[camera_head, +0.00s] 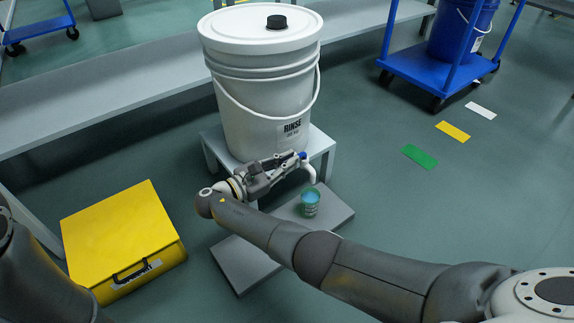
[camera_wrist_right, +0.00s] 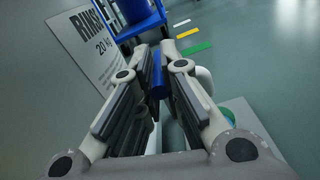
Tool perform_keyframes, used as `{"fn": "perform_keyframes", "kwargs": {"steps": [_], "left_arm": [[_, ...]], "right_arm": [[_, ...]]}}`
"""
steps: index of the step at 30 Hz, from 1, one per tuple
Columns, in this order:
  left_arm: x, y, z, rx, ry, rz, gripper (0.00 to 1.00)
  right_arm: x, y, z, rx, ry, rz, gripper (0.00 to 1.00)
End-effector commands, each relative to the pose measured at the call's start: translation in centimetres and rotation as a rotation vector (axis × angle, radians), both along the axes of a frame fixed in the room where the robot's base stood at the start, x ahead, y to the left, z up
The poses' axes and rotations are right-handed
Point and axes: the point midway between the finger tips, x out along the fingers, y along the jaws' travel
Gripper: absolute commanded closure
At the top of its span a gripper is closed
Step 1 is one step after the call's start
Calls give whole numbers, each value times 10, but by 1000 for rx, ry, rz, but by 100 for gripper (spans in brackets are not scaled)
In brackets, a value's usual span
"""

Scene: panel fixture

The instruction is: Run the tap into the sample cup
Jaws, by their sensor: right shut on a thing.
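A white bucket (camera_head: 262,85) labelled RINSE stands on a grey stand. Its tap has a white spout (camera_head: 309,173) bending down and a blue handle (camera_head: 303,155). The sample cup (camera_head: 310,203), green with a light blue inside, stands upright on a grey slab below the spout. I cannot tell whether liquid is running. My right gripper (camera_head: 287,164) is at the tap. In the right wrist view its fingers (camera_wrist_right: 160,80) are shut on the blue handle (camera_wrist_right: 158,76). A green edge of the cup (camera_wrist_right: 225,115) shows behind the right finger. My left gripper is out of view.
The grey slab (camera_head: 245,266) lies on the floor before the stand (camera_head: 322,142). A yellow case (camera_head: 120,235) is at left. A long grey bench (camera_head: 100,95) runs behind. A blue cart (camera_head: 430,68) stands back right. Floor at right is open, with green, yellow and white markings.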

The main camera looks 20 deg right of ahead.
Motion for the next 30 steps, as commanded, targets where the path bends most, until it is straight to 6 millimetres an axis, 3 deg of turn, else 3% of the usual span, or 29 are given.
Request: {"fn": "perform_keyframes", "kwargs": {"steps": [15,16,20,26,30], "left_arm": [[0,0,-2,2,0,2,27],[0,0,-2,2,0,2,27],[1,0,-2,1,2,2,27],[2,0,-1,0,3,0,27],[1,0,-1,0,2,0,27]], "right_arm": [[0,0,-1,3,3,-16,100],[0,0,-1,3,3,-15,88],[0,0,-1,3,3,-15,73],[0,-1,5,3,-1,-14,71],[1,-1,21,2,-5,-13,66]]}}
